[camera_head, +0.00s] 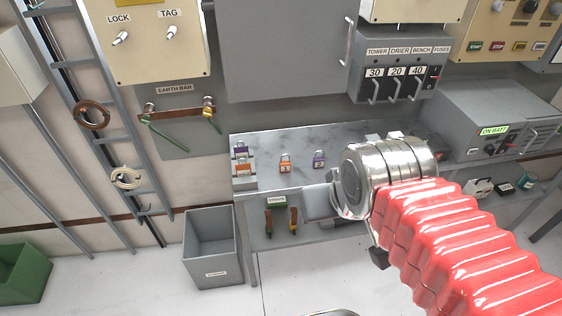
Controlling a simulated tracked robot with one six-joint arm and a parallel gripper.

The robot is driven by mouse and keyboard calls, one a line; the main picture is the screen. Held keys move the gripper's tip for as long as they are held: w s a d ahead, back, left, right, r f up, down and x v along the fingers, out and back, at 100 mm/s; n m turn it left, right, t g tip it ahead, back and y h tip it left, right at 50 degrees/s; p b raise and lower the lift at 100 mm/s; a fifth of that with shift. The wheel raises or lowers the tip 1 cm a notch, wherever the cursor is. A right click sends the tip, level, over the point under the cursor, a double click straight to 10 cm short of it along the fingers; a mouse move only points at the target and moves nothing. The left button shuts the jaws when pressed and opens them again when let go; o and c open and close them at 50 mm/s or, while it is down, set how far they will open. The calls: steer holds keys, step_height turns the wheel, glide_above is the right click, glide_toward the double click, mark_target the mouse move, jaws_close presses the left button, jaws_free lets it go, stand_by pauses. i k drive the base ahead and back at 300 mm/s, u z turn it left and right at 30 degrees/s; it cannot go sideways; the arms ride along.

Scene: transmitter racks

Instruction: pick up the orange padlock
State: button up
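Two orange padlocks are in the head view. One orange padlock (285,164) stands near the middle of the grey bench top (345,135). The other orange padlock (243,169) is at the bench's left end, just in front of a purple padlock (240,151). A second purple padlock (319,159) stands right of the middle orange one. My gripper (323,201) is by the bench's front edge, right of and nearer than the padlocks, and apart from them. My silver wrist hides part of it, so its opening cannot be made out.
A grey bin (212,248) stands on the floor left of the bench. Floor in front is mostly clear.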

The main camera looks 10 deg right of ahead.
mark_target(283, 166)
steer(key=u, duration=0.05)
steer(key=i, duration=0.9)
steer(key=u, duration=1.5)
steer(key=k, duration=0.5)
